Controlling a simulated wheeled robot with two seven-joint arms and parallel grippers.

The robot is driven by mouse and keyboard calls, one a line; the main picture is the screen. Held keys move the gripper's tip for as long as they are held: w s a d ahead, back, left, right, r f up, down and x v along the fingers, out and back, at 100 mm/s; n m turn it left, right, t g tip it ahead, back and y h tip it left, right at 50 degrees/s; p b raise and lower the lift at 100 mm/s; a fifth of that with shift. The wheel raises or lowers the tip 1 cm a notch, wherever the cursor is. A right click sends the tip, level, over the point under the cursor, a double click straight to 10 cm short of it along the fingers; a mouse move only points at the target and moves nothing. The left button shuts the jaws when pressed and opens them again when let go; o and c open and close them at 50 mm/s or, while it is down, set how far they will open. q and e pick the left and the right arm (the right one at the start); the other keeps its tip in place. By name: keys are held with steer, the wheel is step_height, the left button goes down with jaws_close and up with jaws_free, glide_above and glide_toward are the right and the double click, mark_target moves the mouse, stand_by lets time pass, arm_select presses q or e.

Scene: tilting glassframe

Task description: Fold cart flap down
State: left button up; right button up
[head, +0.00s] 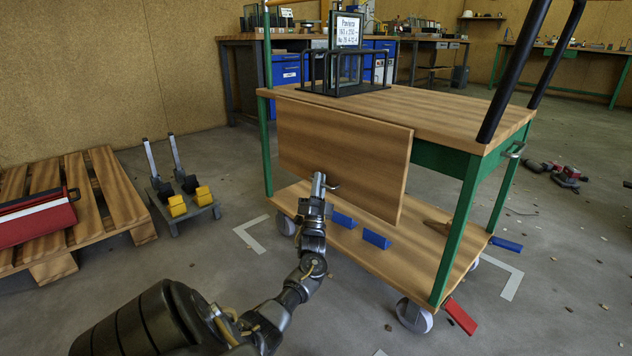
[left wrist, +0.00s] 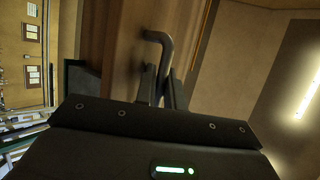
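The cart (head: 450,110) has a wooden top and green legs. Its wooden flap (head: 345,150) hangs down, near upright, from the top's front edge. A small grey bent handle (head: 333,187) sits low on the flap; it also shows in the left wrist view (left wrist: 166,42), against the brown board. My left gripper (head: 319,182) is at the flap's lower part. In the left wrist view its fingers (left wrist: 163,85) lie close on both sides of the handle's shaft, and the gripper looks shut on it. My right gripper is not in view.
A glass panel in a black rack (head: 345,70) stands on the cart top. Blue wedges (head: 376,239) lie on the lower shelf (head: 420,240), and a red wedge (head: 461,316) is by a wheel. A pallet (head: 85,200) and a low trolley (head: 180,205) stand left.

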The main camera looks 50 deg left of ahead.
arm_select(q)
steer(key=p+v, duration=0.3)
steer(key=v, duration=0.8)
steer(key=shift+w+a, duration=0.1)
